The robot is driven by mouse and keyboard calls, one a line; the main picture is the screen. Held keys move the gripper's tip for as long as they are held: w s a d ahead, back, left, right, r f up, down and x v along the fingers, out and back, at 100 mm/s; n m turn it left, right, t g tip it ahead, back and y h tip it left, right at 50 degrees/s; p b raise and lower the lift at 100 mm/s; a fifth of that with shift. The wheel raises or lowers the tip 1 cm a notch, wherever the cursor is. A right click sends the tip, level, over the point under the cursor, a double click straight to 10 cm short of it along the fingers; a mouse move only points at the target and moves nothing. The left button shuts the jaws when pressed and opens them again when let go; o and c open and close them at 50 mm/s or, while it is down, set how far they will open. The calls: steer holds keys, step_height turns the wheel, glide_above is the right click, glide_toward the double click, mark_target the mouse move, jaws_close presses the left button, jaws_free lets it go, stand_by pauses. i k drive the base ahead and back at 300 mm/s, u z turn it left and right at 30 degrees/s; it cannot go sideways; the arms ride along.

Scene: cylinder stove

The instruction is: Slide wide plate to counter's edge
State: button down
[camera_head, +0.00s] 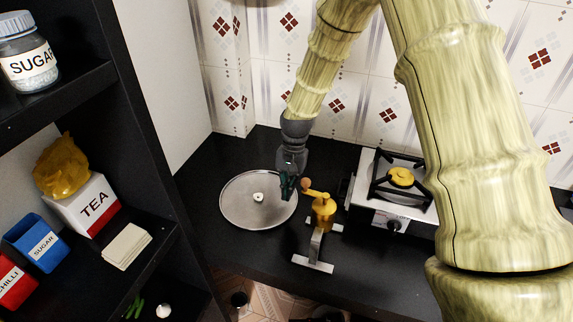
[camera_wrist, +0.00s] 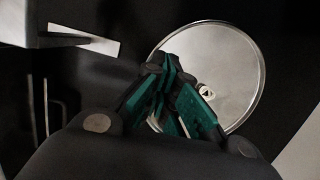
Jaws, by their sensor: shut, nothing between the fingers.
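The wide plate (camera_head: 240,205) is a round, flat silver disc with a thin rim and a small white knob-like piece at its middle. It lies on the black counter (camera_head: 270,252), to the left of the yellow grinder. My gripper (camera_head: 288,190) is over the right part of the plate in the head view. In the wrist view the plate (camera_wrist: 235,60) shows behind the fingers of my gripper (camera_wrist: 168,68), which are closed together and empty. The fingers hide part of the plate's near left side. I cannot tell whether the fingertips touch it.
A yellow hand grinder (camera_head: 324,212) on a metal stand is just right of the plate. A stove (camera_head: 392,208) with a black grate stands farther right. A black shelf (camera_head: 150,140) with jars and boxes rises at left. The tiled wall is behind. Counter in front of the plate is clear.

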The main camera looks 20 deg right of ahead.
mark_target(252, 201)
steer(key=z, duration=0.05)
steer(key=i, duration=1)
steer(key=z, duration=0.05)
